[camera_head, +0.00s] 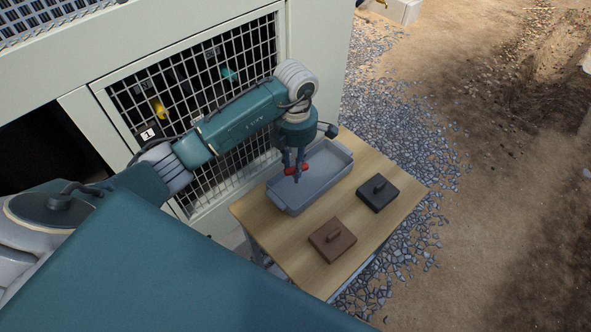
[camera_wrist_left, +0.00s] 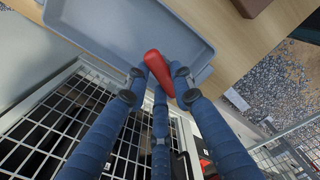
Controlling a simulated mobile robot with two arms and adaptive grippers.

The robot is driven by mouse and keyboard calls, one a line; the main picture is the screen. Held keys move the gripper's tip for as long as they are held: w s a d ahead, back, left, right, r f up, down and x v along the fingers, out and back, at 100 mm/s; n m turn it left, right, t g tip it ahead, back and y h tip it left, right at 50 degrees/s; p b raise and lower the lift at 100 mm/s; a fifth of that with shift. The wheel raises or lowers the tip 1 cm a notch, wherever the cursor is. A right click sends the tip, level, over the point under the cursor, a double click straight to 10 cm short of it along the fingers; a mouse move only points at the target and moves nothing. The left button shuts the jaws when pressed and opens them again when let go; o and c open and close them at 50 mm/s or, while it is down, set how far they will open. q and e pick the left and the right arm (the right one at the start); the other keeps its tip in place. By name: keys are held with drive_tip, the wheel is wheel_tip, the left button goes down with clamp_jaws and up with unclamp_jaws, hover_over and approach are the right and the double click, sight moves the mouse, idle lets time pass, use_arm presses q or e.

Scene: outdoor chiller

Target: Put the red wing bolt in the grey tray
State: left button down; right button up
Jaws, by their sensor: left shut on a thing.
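The red wing bolt (camera_head: 303,168) is held by my left gripper (camera_head: 296,170), whose fingers are shut on it. In the left wrist view the bolt (camera_wrist_left: 158,72) shows as a red shape between the blue fingers (camera_wrist_left: 160,95). The grey tray (camera_head: 335,161) is a shallow rectangular tray on the wooden table. In the head view the bolt appears over the tray's left part; its height above the tray is hard to tell. In the left wrist view the tray (camera_wrist_left: 125,22) lies beyond the fingertips. The bolt's lower end is partly hidden. My right gripper is not in view.
The wooden table (camera_head: 290,247) also carries a black block with a handle (camera_head: 378,194) and a brown block with a handle (camera_head: 332,239). The chiller's mesh panel (camera_head: 190,85) stands close behind and left of the table. Gravel (camera_head: 400,110) lies around it.

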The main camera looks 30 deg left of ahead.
use_arm(q)
wheel_tip(320, 180, down, 4)
drive_tip(key=shift+r+p, duration=0.2)
drive_tip(key=shift+p, duration=0.25)
drive_tip(key=shift+f, duration=0.35)
drive_tip(key=shift+f, duration=0.15)
drive_tip(key=c, duration=1.5)
unclamp_jaws()
